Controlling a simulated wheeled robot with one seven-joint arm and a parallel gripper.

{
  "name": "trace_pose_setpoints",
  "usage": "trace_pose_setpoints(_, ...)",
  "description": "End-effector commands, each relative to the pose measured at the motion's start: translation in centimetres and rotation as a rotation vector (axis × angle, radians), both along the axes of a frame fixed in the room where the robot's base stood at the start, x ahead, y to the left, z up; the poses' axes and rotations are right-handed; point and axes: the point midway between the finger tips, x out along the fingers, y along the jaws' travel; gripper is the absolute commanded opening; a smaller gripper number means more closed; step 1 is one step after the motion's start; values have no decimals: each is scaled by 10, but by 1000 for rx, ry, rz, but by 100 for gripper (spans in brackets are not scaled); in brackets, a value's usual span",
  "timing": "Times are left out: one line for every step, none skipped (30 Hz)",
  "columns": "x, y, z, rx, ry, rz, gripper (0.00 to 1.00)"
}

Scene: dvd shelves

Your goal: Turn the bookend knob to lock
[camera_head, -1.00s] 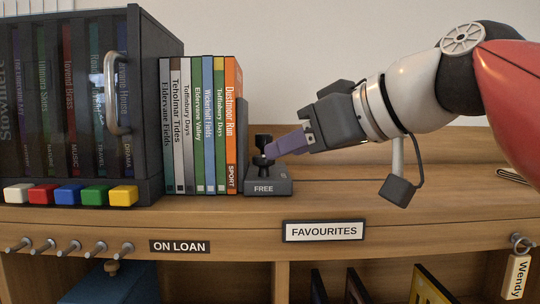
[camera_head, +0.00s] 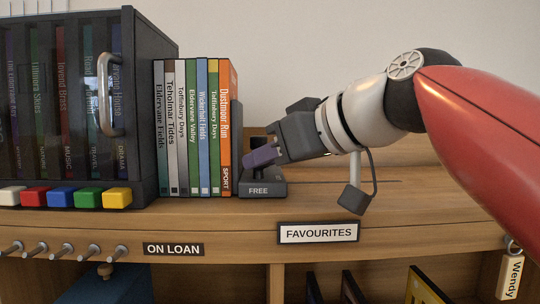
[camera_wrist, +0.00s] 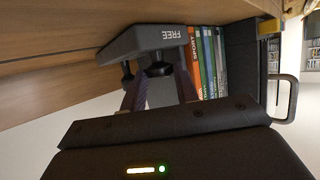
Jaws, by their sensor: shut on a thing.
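The dark grey bookend (camera_head: 262,189) stands on the shelf at the right end of the book row. Its front label reads FREE. My gripper (camera_head: 250,158), with purple fingers, reaches in from the right and is shut on the bookend's black knob. In the head view the fingers hide most of the knob. In the wrist view the knob (camera_wrist: 158,69) shows between the fingertips, close to the base with the FREE label (camera_wrist: 172,35).
A row of upright books (camera_head: 190,125) stands left of the bookend. A dark cabinet (camera_head: 142,110) with a metal handle and coloured buttons is further left. A FAVOURITES sign (camera_head: 318,232) and an ON LOAN sign (camera_head: 174,249) are on the shelf front. The shelf right of the bookend is clear.

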Motion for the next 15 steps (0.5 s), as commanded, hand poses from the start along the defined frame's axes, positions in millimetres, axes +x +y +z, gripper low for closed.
trace_pose_setpoints(0, 0, 0, 0, 2, 8, 8)
trace_pose_setpoints(0, 0, 0, 0, 2, 14, 8)
trace_pose_setpoints(0, 0, 0, 0, 2, 24, 8)
trace_pose_setpoints(1, 0, 0, 0, 3, 35, 8)
trace_pose_setpoints(1, 0, 1, 1, 2, 47, 8)
trace_pose_setpoints(1, -1, 1, 1, 3, 64, 8)
trace_pose_setpoints(1, -1, 1, 0, 3, 80, 8)
trace_pose_setpoints(2, -1, 1, 2, 3, 97, 8)
trace_pose_setpoints(2, -2, 2, 2, 3, 123, 8)
trace_pose_setpoints(3, -2, 2, 1, 4, 144, 8)
trace_pose_setpoints(3, -2, 2, 1, 3, 167, 8)
trace_pose_setpoints(4, -2, 2, 1, 4, 198, 8)
trace_pose_setpoints(5, -3, 2, 0, 4, 224, 8)
trace_pose_setpoints(5, -3, 3, 1, 4, 250, 8)
trace_pose_setpoints(6, -3, 4, 1, 5, 286, 8)
